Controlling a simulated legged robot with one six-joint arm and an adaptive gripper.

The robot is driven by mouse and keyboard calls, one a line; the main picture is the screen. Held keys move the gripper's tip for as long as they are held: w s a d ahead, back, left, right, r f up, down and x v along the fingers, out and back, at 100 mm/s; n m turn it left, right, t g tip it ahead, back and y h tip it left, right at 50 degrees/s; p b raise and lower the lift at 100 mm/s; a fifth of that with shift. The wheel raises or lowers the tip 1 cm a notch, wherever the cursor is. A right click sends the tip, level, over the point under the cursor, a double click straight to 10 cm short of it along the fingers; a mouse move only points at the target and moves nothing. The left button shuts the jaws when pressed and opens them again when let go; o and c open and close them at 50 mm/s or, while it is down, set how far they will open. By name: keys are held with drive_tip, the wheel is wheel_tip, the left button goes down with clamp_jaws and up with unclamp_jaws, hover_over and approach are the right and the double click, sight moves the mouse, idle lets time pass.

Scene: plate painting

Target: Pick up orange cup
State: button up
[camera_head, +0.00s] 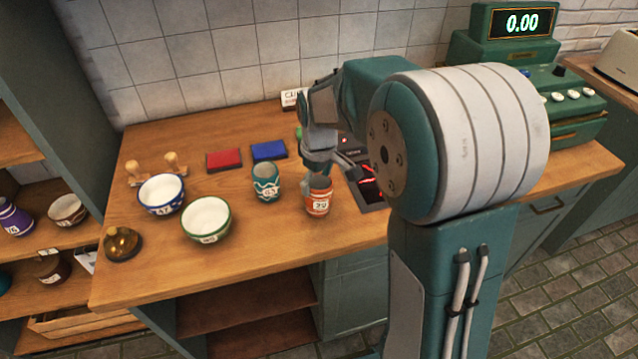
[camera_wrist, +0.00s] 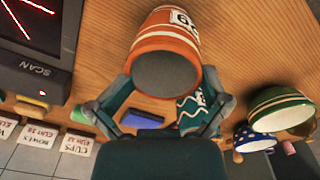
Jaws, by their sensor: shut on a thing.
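The orange cup (camera_head: 318,201) has white bands and a number label. It stands near the front edge of the wooden counter, right of the teal cup. My gripper (camera_head: 322,180) reaches down to it from above and behind. In the wrist view the orange cup (camera_wrist: 167,50) sits between the two fingers of my gripper (camera_wrist: 165,92), and they are shut on it. Whether its base touches the counter or is slightly raised cannot be told. The teal cup (camera_head: 266,182) with a white zigzag stands just left, and it shows partly hidden behind a finger in the wrist view (camera_wrist: 192,112).
A green-rimmed bowl (camera_head: 207,219) and a blue-rimmed bowl (camera_head: 161,193) stand at left. Red (camera_head: 224,160) and blue (camera_head: 269,150) pads lie behind. A dark scanner (camera_head: 371,190) is close right of the cup. A brass bell-like object (camera_head: 122,243) sits at the left corner.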

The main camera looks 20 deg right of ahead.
sight(326, 181)
drive_tip(key=shift+g, duration=0.3)
drive_tip(key=s+r, duration=0.3)
drive_tip(key=shift+d, duration=0.4)
clamp_jaws()
drive_tip(key=s+d+r, duration=0.6)
drive_tip(key=s+r, duration=0.1)
drive_tip(key=s, duration=0.3)
drive_tip(key=shift+r, duration=0.15)
drive_tip(key=o, duration=0.6)
unclamp_jaws()
